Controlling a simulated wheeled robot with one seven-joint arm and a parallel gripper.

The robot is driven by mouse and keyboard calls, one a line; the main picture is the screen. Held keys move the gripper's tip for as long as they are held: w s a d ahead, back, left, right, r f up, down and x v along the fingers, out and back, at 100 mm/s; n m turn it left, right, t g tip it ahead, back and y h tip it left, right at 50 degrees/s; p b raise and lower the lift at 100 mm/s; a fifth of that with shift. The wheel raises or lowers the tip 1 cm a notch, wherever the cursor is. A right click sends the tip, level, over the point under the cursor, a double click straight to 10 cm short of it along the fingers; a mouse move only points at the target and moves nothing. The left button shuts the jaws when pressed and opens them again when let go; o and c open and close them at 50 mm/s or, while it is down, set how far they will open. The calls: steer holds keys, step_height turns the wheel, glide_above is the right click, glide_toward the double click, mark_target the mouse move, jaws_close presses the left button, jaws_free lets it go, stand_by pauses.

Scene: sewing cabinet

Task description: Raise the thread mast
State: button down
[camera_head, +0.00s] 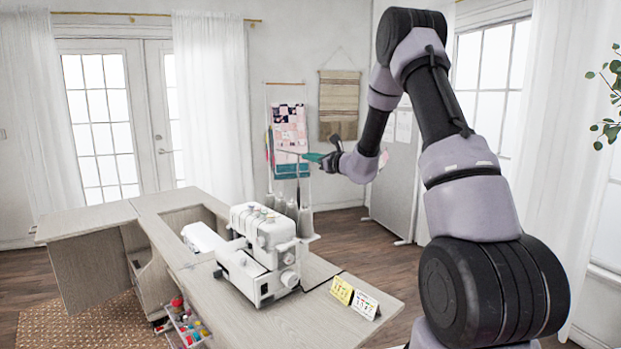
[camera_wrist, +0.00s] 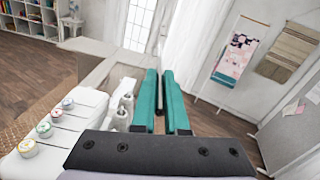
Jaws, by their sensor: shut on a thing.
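The white overlock machine (camera_head: 262,255) stands on the wooden cabinet top in the head view, with grey thread cones (camera_head: 292,209) behind it. My gripper (camera_head: 312,157), with teal fingers, is raised above and behind the machine. Its fingers are shut on the thread mast, whose thin top bar (camera_head: 289,153) sticks out to the left of the fingertips. In the wrist view my gripper (camera_wrist: 163,100) has a narrow dark part of the mast (camera_wrist: 160,96) between the fingers. The mast's lower pole is hard to make out. The machine's coloured dials (camera_wrist: 45,130) show at lower left.
The cabinet top (camera_head: 325,325) has yellow (camera_head: 341,290) and white (camera_head: 364,304) cards at its right end. An open drawer of coloured spools (camera_head: 186,325) is at lower left. A hanging quilt (camera_head: 290,128) and a grey board (camera_head: 396,185) stand behind.

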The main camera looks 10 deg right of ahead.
step_height(320, 180, up, 8)
steer(key=shift+r, duration=0.25)
steer(key=c, duration=0.9)
jaws_free()
steer(key=shift+c, duration=0.2)
steer(key=shift+s+d, duration=0.1)
steer(key=shift+s, duration=0.05)
steer(key=v, duration=1)
steer(key=shift+s, duration=0.2)
steer(key=shift+d, duration=0.1)
